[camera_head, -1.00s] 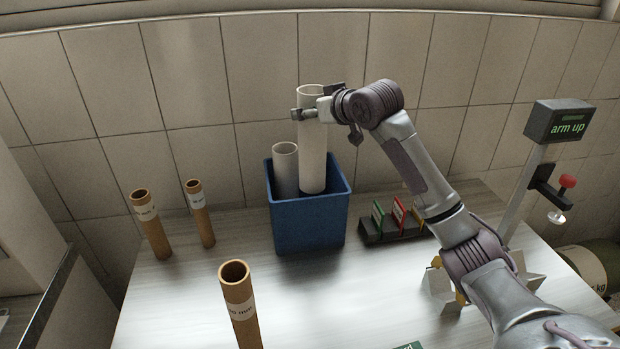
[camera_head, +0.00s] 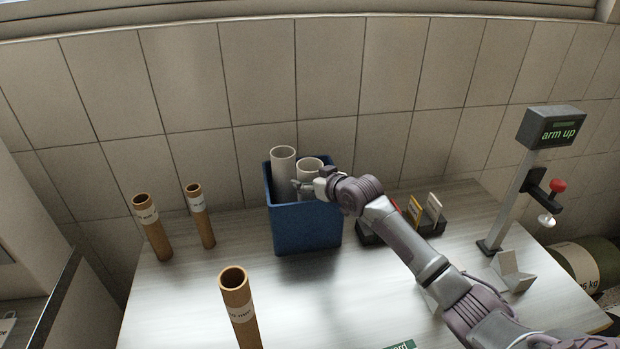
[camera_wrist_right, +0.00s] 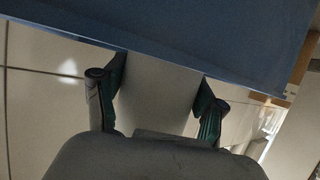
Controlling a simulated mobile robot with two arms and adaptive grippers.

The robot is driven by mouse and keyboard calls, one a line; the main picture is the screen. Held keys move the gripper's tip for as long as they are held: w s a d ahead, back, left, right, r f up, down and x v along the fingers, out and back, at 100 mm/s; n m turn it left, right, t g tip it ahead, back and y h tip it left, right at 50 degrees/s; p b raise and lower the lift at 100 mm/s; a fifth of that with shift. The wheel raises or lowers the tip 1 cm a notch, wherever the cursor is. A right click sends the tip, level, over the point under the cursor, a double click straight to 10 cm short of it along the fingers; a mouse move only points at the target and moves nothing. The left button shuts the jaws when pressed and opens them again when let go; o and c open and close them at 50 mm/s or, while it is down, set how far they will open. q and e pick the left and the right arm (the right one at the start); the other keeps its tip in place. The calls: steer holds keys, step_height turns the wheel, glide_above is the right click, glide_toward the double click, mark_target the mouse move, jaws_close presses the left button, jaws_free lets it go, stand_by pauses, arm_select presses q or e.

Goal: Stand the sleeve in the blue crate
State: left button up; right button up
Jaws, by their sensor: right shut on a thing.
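The blue crate (camera_head: 306,230) stands on the table near the tiled wall; its wall also shows in the right wrist view (camera_wrist_right: 215,35). A pale sleeve (camera_head: 309,164) stands upright inside its right part, with only the top above the rim. My right gripper (camera_head: 311,187) is shut on this sleeve near its top, at the crate's rim. In the right wrist view the two fingers (camera_wrist_right: 158,108) are on either side of the pale sleeve (camera_wrist_right: 155,88). The sleeve's lower end is hidden by the crate. My left gripper is out of view.
Another pale tube (camera_head: 283,158) stands in the crate's left part. Brown tubes stand on the table: two at left (camera_head: 153,228) (camera_head: 200,217), one in front (camera_head: 239,308). A card holder (camera_head: 432,222) and a post with an "arm up" display (camera_head: 552,128) are at right.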

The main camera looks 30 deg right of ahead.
steer(key=shift+f, duration=0.15)
steer(key=o, duration=1.2)
steer(key=shift+r, duration=0.2)
steer(key=b+v, duration=0.2)
steer(key=v, duration=1)
steer(key=shift+f, duration=0.15)
